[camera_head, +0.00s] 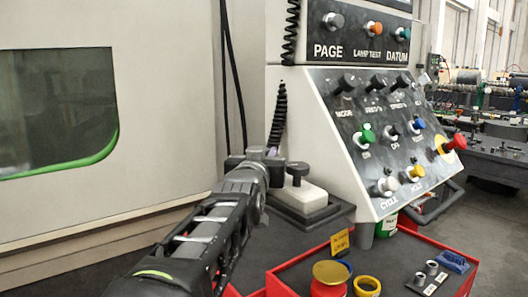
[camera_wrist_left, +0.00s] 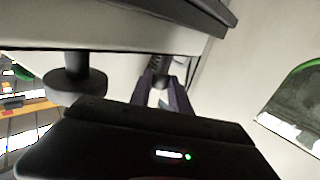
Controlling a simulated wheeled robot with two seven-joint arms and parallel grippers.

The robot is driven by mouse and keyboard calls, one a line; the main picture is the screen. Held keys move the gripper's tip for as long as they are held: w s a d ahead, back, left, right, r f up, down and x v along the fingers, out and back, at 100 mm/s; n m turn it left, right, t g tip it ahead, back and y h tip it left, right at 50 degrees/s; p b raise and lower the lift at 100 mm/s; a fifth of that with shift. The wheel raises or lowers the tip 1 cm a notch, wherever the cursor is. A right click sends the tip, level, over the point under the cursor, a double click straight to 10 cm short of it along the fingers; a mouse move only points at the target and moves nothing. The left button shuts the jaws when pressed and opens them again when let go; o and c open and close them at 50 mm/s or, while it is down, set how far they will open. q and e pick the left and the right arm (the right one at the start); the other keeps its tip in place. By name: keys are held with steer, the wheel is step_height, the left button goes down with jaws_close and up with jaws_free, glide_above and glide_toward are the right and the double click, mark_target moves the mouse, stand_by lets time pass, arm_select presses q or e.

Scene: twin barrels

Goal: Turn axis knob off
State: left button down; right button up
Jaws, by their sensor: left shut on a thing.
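A white handheld control box (camera_head: 308,197) sits in a dark holder at the front of the machine. One black knob (camera_head: 297,169) stands up from it; a black knob also shows at the left of the left wrist view (camera_wrist_left: 75,80). My left gripper (camera_head: 268,157) is at the left end of the box, beside that visible knob and apart from it. In the left wrist view its fingers (camera_wrist_left: 164,98) are close around something that is mostly hidden, likely the other knob. I cannot tell which way that held knob points. My right gripper is not in view.
The sloped control panel (camera_head: 385,135) with knobs and buttons rises right behind the box. A coiled black cable (camera_head: 278,115) hangs near my left gripper. A red-edged tray (camera_head: 283,283) with a red cylinder (camera_head: 329,288) and a yellow ring (camera_head: 367,287) lies in front.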

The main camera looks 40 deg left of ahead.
arm_select(q)
steer(key=shift+w+f, duration=0.15)
steer(key=shift+f, duration=0.05)
steer(key=c, duration=1.2)
jaws_free()
steer(key=shift+d, duration=0.1)
steer(key=b+v, duration=0.2)
steer(key=v, duration=0.5)
steer(key=shift+s+d, duration=0.2)
steer(key=shift+s, duration=0.15)
